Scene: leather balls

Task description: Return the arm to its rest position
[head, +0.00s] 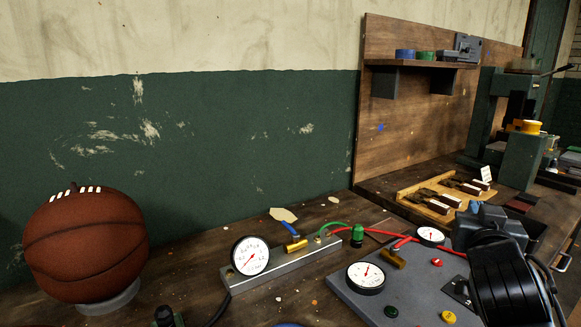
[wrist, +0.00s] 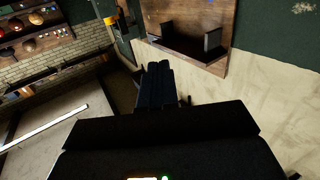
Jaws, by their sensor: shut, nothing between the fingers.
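My gripper (wrist: 158,68) shows in the wrist view with its dark fingers together and nothing between them. It is clear of the things around it and seems held up in the air. In the head view my black arm (head: 503,285) rises at the lower right, over the right part of a grey gauge panel, and hides some of the bench behind it. The fingertips are hard to make out in that view.
A brown leather ball (head: 87,245) sits on a clear stand at left. A dial gauge (head: 250,256), hoses and the grey panel (head: 350,292) cover the bench front. A wooden tray (head: 418,207) and a green press (head: 522,160) stand behind at right. The wrist view shows a wall shelf (wrist: 190,52).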

